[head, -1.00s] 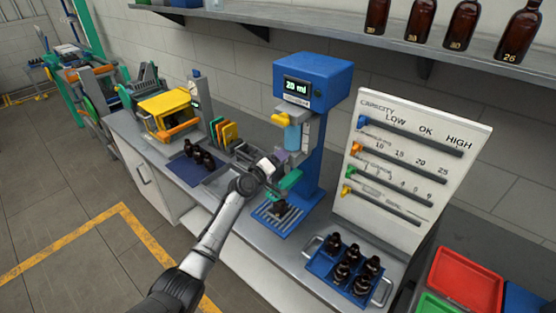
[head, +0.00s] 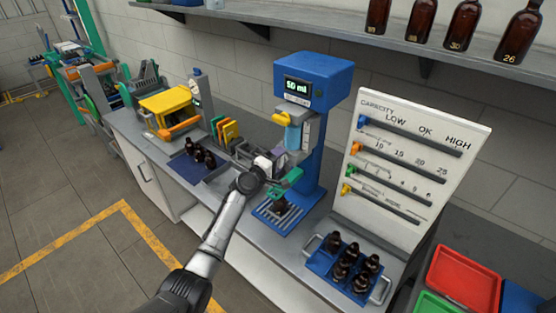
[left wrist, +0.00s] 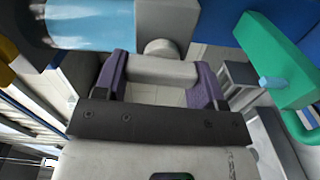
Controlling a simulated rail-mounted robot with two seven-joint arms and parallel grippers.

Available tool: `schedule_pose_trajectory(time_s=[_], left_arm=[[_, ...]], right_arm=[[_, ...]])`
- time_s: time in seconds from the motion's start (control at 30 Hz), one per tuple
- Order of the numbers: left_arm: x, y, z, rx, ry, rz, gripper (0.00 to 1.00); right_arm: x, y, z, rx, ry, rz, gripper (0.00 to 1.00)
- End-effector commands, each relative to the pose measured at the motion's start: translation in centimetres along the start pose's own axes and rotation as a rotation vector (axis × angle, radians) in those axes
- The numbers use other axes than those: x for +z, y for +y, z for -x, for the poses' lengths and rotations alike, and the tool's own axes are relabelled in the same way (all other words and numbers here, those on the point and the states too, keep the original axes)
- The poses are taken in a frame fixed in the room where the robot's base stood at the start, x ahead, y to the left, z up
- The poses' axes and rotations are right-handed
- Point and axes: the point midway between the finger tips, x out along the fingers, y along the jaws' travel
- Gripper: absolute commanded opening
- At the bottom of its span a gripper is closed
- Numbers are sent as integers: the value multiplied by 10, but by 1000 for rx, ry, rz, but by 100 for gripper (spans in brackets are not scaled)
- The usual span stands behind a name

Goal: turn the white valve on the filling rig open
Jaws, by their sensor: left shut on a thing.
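The filling rig (head: 305,140) is blue, and its display (head: 297,89) reads 50 ml. In the left wrist view the white valve (left wrist: 160,72) is a pale bar on a round stub. My left gripper (left wrist: 162,85) has its purple fingers at the two ends of this bar and is shut on it. In the head view my left gripper (head: 275,162) is at the rig's front left, above the green part (head: 288,183), and hides most of the valve. A dark bottle (head: 283,206) stands on the rig's slatted base. My right gripper is not in view.
A yellow lever (head: 281,118) and a light-blue cylinder (head: 294,137) sit just above my gripper. A blue tray (head: 318,262) with several amber bottles is at the right front. A white capacity board (head: 345,205) stands right of the rig. Colored folders (head: 226,131) are at the left.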

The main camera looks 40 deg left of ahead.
Motion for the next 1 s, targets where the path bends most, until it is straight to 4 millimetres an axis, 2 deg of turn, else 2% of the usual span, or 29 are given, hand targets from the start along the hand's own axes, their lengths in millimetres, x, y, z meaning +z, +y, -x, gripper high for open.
schedule_pose_trajectory(time_s=[0.3,0.33,0.6,0.87,1.0], left_arm=[[0,0,0,1,0,1,40],[0,0,0,1,0,0,66],[0,0,0,0,0,0,89],[0,0,2,0,0,-1,89],[0,0,12,0,0,-3,89]], right_arm=[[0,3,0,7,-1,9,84],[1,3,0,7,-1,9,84],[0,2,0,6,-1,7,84],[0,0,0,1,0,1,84],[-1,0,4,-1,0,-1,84]])
